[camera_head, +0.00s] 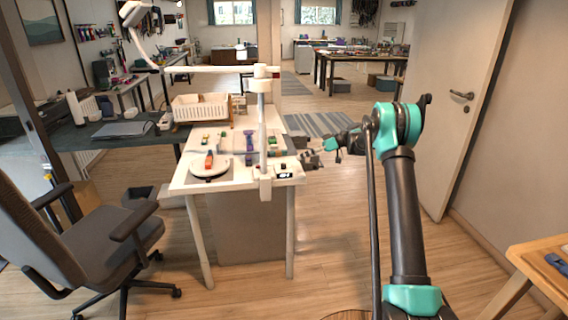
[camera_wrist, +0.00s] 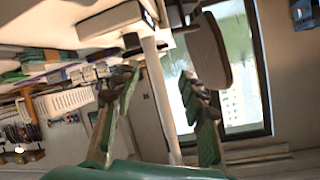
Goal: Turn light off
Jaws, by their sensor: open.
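A white jointed lamp (camera_head: 262,115) stands at the front right of the white work table (camera_head: 240,183). Its arm (camera_head: 205,69) reaches left to a raised head (camera_head: 133,14); I cannot tell whether it is lit. A small dark panel with white marks (camera_head: 285,175) sits on the table's front right corner, with a small red and dark part (camera_head: 283,166) above it. My gripper (camera_head: 312,152) is open and empty, just right of the table edge near this corner. In the wrist view, a white post (camera_wrist: 158,95) shows between my open fingers (camera_wrist: 158,104), apparently beyond them.
A white basket (camera_head: 201,108) and a round white disc with an orange-red item (camera_head: 210,166) are on the table. An office chair (camera_head: 75,235) stands at left. A door (camera_head: 455,100) is at right, and a wooden table (camera_head: 545,265) at lower right. Floor in front is clear.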

